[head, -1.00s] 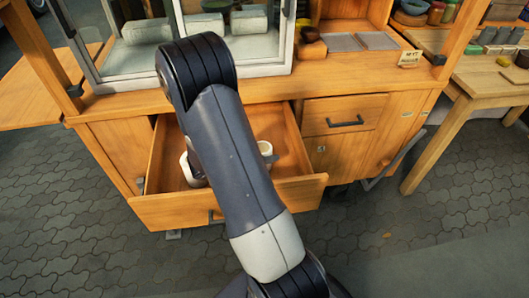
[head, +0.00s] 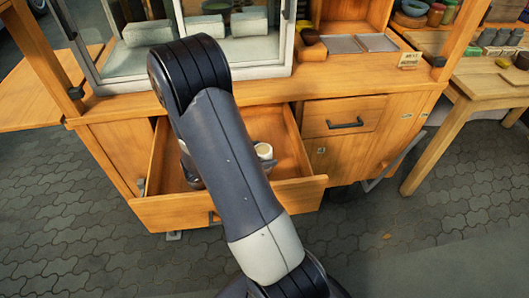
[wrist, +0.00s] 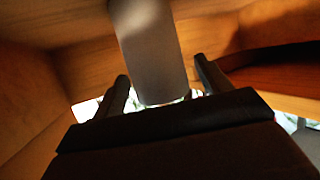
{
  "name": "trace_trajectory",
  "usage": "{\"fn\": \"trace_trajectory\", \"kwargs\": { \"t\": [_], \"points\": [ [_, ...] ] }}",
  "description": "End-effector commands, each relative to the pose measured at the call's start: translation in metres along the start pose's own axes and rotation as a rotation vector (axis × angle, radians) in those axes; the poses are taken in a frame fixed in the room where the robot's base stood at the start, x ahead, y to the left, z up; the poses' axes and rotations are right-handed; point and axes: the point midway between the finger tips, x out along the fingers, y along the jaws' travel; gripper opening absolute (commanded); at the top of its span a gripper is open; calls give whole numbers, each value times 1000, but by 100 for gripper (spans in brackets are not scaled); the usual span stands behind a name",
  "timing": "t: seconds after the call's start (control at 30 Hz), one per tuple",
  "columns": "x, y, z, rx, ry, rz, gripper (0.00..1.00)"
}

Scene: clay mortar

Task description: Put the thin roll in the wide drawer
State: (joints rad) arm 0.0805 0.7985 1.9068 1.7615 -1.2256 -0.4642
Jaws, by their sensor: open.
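The wide drawer (head: 165,213) is pulled out at the lower left of the cart in the head view. A pale, smooth cylinder, which looks like the thin roll (wrist: 147,48), shows in the wrist view between wooden surfaces. My gripper (wrist: 163,86) is open, with one dark finger on each side of its near end; whether either touches it, I cannot tell. In the head view a cream round end (head: 264,150) shows inside the drawer, right of my arm; it may be the same roll.
A smaller shut drawer (head: 344,116) with a dark handle is to the right. A glass case (head: 205,45) with pale blocks stands on the cart top. A side table (head: 490,80) with jars and bowls is at the far right. Paved floor in front is clear.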

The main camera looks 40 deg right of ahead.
Motion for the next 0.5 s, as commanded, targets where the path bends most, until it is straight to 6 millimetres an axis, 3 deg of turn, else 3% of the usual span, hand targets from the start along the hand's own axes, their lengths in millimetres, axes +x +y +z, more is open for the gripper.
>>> {"fn": "trace_trajectory", "kwargs": {
  "t": [0.3,0.5],
  "points": [
    [-66,-1,-1,0,-1,-6,72],
    [-93,0,-1,-2,0,-2,72]
  ]
}}
